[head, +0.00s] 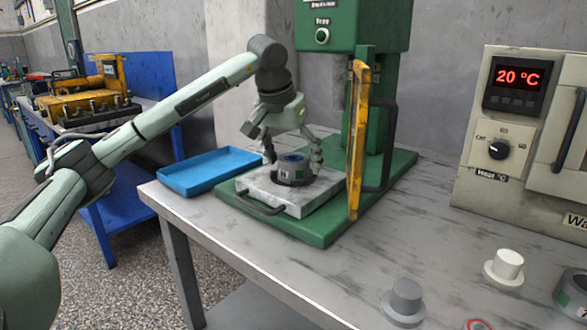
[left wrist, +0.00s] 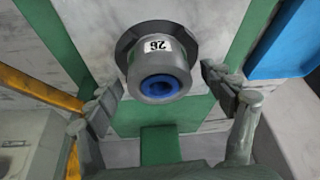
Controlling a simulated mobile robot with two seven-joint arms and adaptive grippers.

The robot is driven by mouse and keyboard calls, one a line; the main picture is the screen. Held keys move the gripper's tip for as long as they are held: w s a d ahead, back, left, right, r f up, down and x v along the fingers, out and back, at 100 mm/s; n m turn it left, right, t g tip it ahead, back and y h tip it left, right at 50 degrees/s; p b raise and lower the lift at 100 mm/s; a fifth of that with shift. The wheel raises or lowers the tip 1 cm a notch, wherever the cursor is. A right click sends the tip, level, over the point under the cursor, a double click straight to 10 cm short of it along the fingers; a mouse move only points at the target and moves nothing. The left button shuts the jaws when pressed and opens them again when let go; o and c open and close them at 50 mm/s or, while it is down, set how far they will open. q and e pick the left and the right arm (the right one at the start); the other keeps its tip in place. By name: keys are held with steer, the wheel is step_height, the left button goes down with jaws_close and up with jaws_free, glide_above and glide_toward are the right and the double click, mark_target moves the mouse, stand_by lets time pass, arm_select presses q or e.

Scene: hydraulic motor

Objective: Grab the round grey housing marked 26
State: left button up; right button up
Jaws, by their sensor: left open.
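The round grey housing marked 26 (head: 294,176) stands on the metal plate (head: 255,188) of the green press. In the left wrist view the housing (left wrist: 155,62) shows its white "26" label, a wide dark flange and a blue ring in its bore. My left gripper (head: 292,158) is above the housing, pointing down, with its fingers on either side of it. In the left wrist view the open left gripper (left wrist: 162,85) shows gaps between both fingertips and the housing. My right gripper is not in view.
The green press (head: 385,120) rises behind, with a yellow upright bar (head: 357,140) right of the plate. A blue tray (head: 205,176) lies to the left. An oven (head: 470,150) reading 20 °C stands right. A grey part (head: 405,298) and a white part (head: 505,266) sit in front.

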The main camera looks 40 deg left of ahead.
arm_select(q)
steer(key=c, duration=1.5)
steer(key=shift+r, duration=0.1)
steer(key=shift+c, duration=0.4)
